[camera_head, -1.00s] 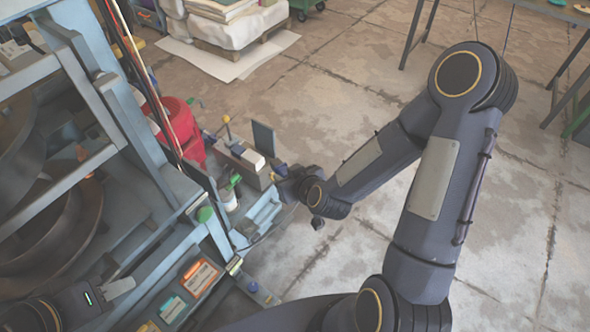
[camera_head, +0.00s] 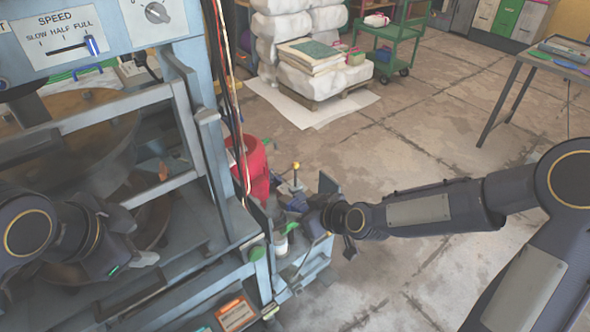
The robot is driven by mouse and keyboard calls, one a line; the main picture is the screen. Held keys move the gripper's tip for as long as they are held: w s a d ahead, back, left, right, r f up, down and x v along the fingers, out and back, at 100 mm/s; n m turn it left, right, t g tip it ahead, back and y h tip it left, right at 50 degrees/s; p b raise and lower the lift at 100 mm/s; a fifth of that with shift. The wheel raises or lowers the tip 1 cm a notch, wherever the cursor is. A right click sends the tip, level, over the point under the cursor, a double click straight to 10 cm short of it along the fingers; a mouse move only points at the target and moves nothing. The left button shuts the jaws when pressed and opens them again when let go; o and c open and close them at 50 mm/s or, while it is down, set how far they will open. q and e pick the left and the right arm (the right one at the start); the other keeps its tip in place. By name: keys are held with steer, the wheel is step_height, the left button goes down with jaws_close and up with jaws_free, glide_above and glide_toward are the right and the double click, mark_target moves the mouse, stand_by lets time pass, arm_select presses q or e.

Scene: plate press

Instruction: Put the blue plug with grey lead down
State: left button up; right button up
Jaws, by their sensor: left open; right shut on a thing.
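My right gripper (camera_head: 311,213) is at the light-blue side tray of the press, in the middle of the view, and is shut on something. A small blue piece (camera_head: 297,203) shows at its tips and looks like the blue plug. The grey lead cannot be made out at this size. Whether the plug touches anything below it is hidden by the gripper and nearby parts. My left gripper (camera_head: 138,240) is open in front of the press frame at the left, with nothing seen between its fingers.
The blue-grey press (camera_head: 185,130) with its speed panel (camera_head: 63,35) fills the left. Around the side tray (camera_head: 312,262) stand a green-and-white bottle (camera_head: 281,243), a yellow-knobbed post (camera_head: 296,172) and a dark upright plate (camera_head: 328,184). A red container (camera_head: 254,170) is behind.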

arm_select(q)
steer(key=w+d+r+m+t+y, duration=0.1)
steer(key=w+d+r+m+t, duration=0.15)
steer(key=r+m, duration=0.35)
steer(key=w+d+r+m+t+y, duration=0.15)
steer(key=w+d+r+m, duration=0.25)
steer(key=r, duration=0.5)
steer(key=w+d+r+m+t+y, duration=0.1)
steer(key=w+d+r+m+t, duration=0.15)
steer(key=r+m, duration=0.35)
steer(key=m+g+h, duration=0.2)
steer(key=g, duration=1)
glide_above(292, 199)
step_height(292, 199, down, 26)
step_height(292, 199, down, 12)
steer(key=shift+w, duration=0.15)
